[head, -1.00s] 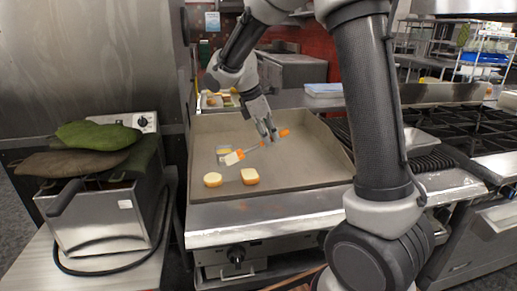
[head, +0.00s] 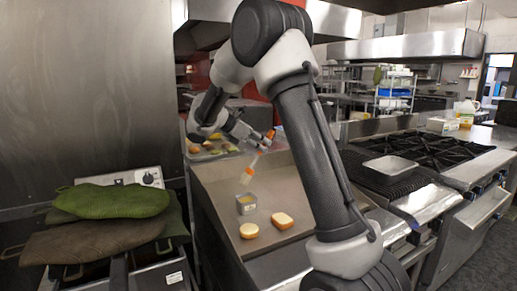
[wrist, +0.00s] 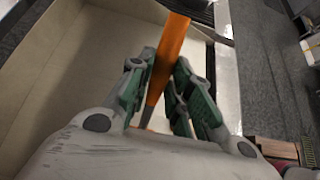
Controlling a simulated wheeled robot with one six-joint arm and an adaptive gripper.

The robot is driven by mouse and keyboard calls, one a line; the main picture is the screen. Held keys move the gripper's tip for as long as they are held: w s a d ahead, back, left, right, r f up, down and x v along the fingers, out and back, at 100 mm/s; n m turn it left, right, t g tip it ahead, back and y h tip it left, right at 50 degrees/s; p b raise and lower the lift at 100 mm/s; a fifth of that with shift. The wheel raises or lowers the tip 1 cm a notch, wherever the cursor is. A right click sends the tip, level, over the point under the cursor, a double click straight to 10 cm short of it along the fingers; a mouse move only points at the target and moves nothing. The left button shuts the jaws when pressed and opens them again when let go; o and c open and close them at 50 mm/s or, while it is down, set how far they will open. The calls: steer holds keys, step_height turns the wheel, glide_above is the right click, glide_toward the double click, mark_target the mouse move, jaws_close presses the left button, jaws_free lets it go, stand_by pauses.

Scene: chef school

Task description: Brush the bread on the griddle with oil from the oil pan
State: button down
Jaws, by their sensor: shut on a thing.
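My gripper (head: 262,141) is shut on the orange handle (wrist: 166,60) of a brush, which shows between the two fingers in the wrist view. In the head view the brush (head: 255,161) slants down to the left, its head (head: 248,176) lowest.
A tray with food (head: 213,150) lies behind the griddle. On the left, green and brown mitts (head: 110,202) lie over a fryer (head: 150,272). On the right, a metal pan (head: 391,166) sits by the burners (head: 430,149). Bare griddle surface surrounds the bread.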

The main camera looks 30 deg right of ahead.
steer(key=shift+f, duration=2.9)
steer(key=shift+f, duration=0.55)
steer(key=shift+r, duration=3.55)
steer(key=shift+s, duration=0.15)
